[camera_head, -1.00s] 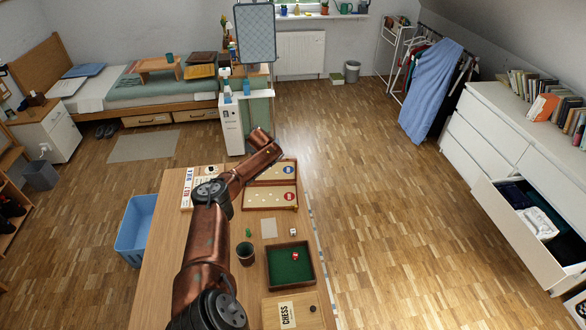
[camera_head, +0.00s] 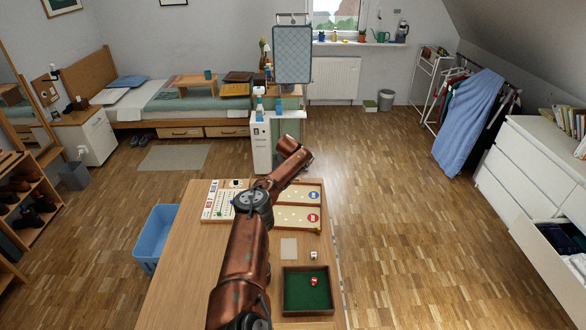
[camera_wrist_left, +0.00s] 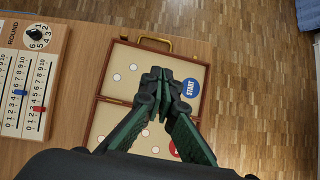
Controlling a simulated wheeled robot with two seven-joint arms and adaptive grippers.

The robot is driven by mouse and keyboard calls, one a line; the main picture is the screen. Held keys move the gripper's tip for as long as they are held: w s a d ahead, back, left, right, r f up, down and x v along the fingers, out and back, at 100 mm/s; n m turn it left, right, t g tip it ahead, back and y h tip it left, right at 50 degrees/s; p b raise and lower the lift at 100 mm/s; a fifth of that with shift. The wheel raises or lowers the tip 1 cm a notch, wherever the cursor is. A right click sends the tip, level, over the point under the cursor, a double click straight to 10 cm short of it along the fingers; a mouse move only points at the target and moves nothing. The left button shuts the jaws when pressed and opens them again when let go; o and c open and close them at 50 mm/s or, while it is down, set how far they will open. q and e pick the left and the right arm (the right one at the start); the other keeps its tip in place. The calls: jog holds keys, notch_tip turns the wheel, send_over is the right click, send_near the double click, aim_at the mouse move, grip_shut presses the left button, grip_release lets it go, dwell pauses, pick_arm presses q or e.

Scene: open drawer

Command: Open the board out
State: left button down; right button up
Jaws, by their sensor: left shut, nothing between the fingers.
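The board is a brown-framed folding case with cream inner faces (camera_head: 312,197) on the table, beyond the green tray. Its two halves lie side by side with both faces up, one with a blue START disc and one with a red disc. In the left wrist view the far half (camera_wrist_left: 125,75) has a brass handle on its far edge, and the near half (camera_wrist_left: 107,122) is partly covered by my gripper. My left gripper (camera_wrist_left: 158,76) is shut and empty over the board; any contact is unclear. In the head view my arm hides it. My right gripper is not in view.
A white score panel with sliders (camera_wrist_left: 30,80) lies left of the board. A green-lined tray (camera_head: 287,297) with a red die, a white die (camera_head: 313,255) and a pale card (camera_head: 289,248) are nearer. A blue bin (camera_head: 157,236) stands left of the table. Floor to the right is clear.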

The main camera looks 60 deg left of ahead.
pick_arm(q)
jog(key=shift+r, duration=0.1)
jog(key=v, duration=1.1)
jog(key=shift+s+d+r, duration=0.15)
jog(key=shift+d+r, duration=0.1)
jog(key=shift+r, duration=0.05)
